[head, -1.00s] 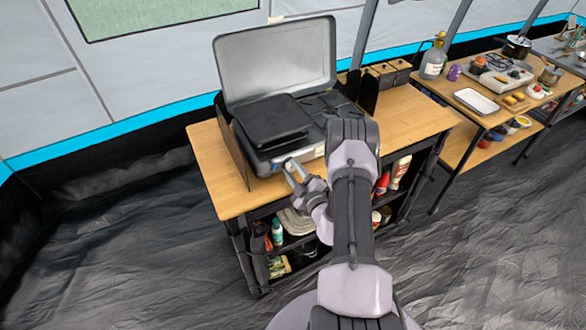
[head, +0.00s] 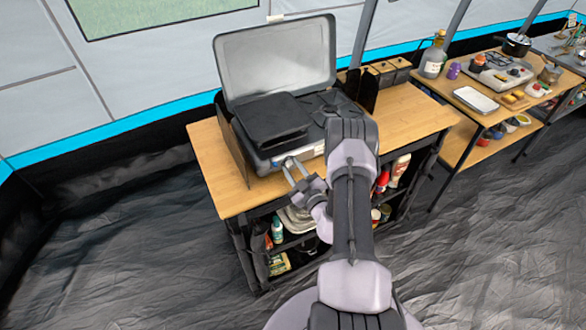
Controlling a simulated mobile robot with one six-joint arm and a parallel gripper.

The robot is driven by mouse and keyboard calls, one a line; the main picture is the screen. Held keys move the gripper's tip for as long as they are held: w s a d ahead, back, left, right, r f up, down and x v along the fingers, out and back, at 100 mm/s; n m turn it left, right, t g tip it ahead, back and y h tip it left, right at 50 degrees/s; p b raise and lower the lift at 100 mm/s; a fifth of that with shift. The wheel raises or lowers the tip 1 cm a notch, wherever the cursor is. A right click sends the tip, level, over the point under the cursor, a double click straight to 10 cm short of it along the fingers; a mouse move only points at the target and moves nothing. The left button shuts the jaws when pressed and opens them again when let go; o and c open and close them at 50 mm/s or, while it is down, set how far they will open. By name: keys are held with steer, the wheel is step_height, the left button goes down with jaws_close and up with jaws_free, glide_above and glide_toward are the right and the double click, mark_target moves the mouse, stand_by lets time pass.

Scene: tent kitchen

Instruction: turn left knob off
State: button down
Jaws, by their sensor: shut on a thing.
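The camping stove (head: 275,85) stands on the wooden table with its grey lid raised and a black griddle (head: 272,118) on its left side. My gripper (head: 288,164) is at the stove's front panel, at the left end, with its fingers pointing at the panel. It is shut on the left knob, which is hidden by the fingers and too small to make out. My arm covers the right part of the front panel, so any other knob there is hidden.
The wooden table (head: 228,198) has shelves below with bottles and dishes. A second table (head: 460,97) at the right holds a tray, a bottle and cookware. Dark floor (head: 120,260) is open at the left and front.

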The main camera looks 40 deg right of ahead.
steer(key=c, duration=1)
jaws_free()
steer(key=shift+c, duration=0.2)
steer(key=shift+s, duration=0.1)
steer(key=p+v, duration=0.2)
steer(key=v, duration=1.5)
steer(key=shift+s, duration=0.15)
